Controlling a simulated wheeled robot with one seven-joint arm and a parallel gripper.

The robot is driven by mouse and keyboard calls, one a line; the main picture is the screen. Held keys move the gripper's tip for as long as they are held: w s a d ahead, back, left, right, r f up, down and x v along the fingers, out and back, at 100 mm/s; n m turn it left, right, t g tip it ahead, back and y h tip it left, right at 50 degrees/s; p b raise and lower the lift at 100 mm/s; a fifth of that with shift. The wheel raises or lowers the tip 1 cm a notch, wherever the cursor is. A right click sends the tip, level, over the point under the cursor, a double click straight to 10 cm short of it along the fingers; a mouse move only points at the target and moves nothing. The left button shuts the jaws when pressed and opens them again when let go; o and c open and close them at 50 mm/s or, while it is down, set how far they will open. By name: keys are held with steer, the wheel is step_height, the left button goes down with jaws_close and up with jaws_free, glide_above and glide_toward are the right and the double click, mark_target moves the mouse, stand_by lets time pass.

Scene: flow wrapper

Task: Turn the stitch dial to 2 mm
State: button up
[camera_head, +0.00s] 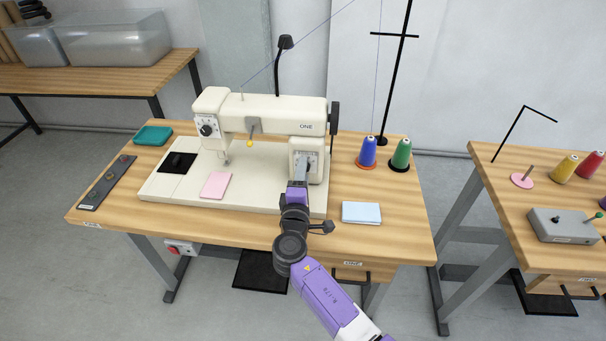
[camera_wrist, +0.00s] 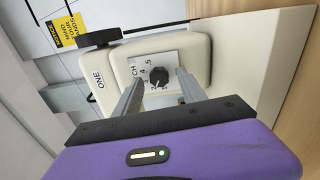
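The cream sewing machine (camera_head: 265,114), marked ONE, stands on a wooden table. The stitch dial (camera_wrist: 158,77) is a small black knob on a pale plate with printed numbers, on the machine's right-hand column. Its setting is too small to read surely. In the wrist view my gripper (camera_wrist: 161,80) is open, with one grey finger on each side of the dial. Gaps seem to show beside the knob; I cannot tell how far the tips reach along it. In the head view my gripper (camera_head: 303,167) is at the column and largely hides the dial.
A second black dial (camera_head: 207,130) is on the machine's left head. Pink cloth (camera_head: 216,185) lies on the bed, and light blue cloth (camera_head: 361,212) lies right of my arm. Blue (camera_head: 367,152) and green (camera_head: 401,153) thread cones stand to the right.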

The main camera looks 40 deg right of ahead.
steer(key=v, duration=0.7)
steer(key=shift+s+a+b, duration=0.25)
steer(key=shift+a+b, duration=0.05)
steer(key=shift+b, duration=0.15)
